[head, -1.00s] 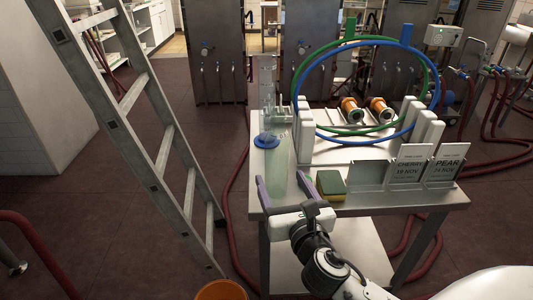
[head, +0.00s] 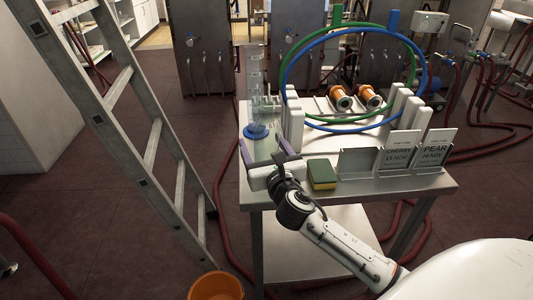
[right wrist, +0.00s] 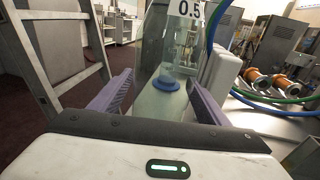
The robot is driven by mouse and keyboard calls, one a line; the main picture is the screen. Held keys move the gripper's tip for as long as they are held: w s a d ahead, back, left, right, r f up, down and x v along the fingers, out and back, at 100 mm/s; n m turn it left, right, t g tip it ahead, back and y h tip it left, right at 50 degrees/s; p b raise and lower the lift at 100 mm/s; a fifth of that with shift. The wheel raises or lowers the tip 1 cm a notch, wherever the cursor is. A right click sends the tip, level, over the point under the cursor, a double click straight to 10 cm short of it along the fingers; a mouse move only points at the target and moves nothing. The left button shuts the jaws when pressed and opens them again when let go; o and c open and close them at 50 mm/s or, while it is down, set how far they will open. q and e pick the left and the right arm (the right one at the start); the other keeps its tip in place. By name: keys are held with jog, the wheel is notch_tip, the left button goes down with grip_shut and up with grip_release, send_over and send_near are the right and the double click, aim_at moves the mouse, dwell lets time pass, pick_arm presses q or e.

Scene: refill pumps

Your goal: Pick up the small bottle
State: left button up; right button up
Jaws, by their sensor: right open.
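The small bottle (head: 265,149) is clear and pale green, standing at the left end of the steel table. In the right wrist view the clear bottle (right wrist: 150,60) stands upright between my fingers, with a "0.5" label near the top. My right gripper (head: 262,156) is open, with its purple fingers on either side of the bottle's lower part; I cannot tell whether they touch it. These fingers also show in the right wrist view (right wrist: 162,88). My left gripper is not in view.
A clear measuring cylinder (head: 254,75) with a blue foot (head: 256,131) stands close behind the bottle. A yellow-green sponge (head: 321,174) and a card holder (head: 360,162) are to the right. Blue and green hoops (head: 284,75) stand behind. A ladder (head: 134,122) is left.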

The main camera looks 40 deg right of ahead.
jog(key=c, duration=1.4)
